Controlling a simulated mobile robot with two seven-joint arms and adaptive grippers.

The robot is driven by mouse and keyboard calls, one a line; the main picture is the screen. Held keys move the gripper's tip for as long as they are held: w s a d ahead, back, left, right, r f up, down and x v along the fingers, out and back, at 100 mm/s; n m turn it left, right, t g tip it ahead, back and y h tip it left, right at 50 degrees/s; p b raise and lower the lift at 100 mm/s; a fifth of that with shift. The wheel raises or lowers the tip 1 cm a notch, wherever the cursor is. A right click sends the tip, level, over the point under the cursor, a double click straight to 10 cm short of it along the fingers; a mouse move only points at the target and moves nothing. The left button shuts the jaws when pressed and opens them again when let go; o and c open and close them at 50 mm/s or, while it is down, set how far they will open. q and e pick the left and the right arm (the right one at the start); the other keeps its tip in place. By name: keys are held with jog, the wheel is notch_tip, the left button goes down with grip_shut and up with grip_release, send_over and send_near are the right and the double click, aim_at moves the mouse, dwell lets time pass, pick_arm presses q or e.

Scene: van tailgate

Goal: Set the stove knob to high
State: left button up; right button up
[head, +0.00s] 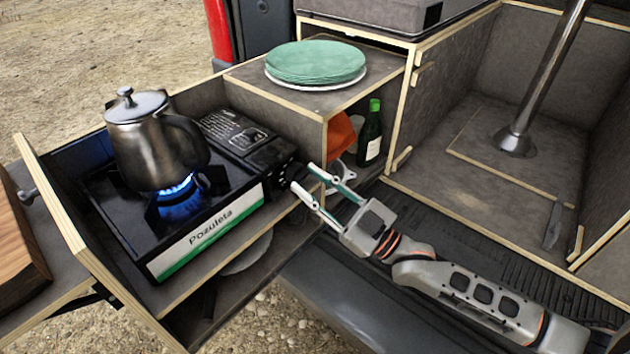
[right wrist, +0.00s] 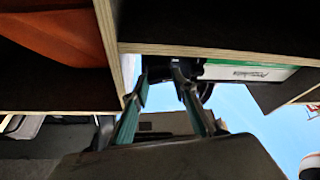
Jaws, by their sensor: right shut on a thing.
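The camping stove (head: 212,220) sits in the wooden pull-out drawer, with a blue flame lit under a metal kettle (head: 155,145). The stove knob (head: 284,174) is dark and sits on the stove's right end, partly hidden by my fingers. My right gripper (head: 300,178) reaches in from the right and is shut on the knob. In the right wrist view, the fingers (right wrist: 160,72) close on a dark round part beside the stove's white and green label (right wrist: 250,72). The knob's marking cannot be read. My left gripper is not in view.
A wooden divider (head: 325,140) stands close behind my right fingers. A stack of green plates (head: 316,63) is on the shelf above. A green bottle (head: 370,134) and an orange item (head: 340,133) stand in the compartment beyond. A wooden board (head: 18,245) is at the far left.

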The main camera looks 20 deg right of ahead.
jog(key=m+t+h+p, duration=0.1)
jog(key=m, duration=0.2)
jog(key=shift+a+r, duration=0.1)
jog(key=shift+r, duration=0.05)
jog(key=shift+m, duration=0.3)
jog(key=o, duration=1.1)
jog(key=shift+f, duration=0.2)
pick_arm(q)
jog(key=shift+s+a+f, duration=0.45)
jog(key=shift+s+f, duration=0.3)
pick_arm(e)
jog(key=v, duration=1.2)
jog(key=shift+s+a, duration=0.15)
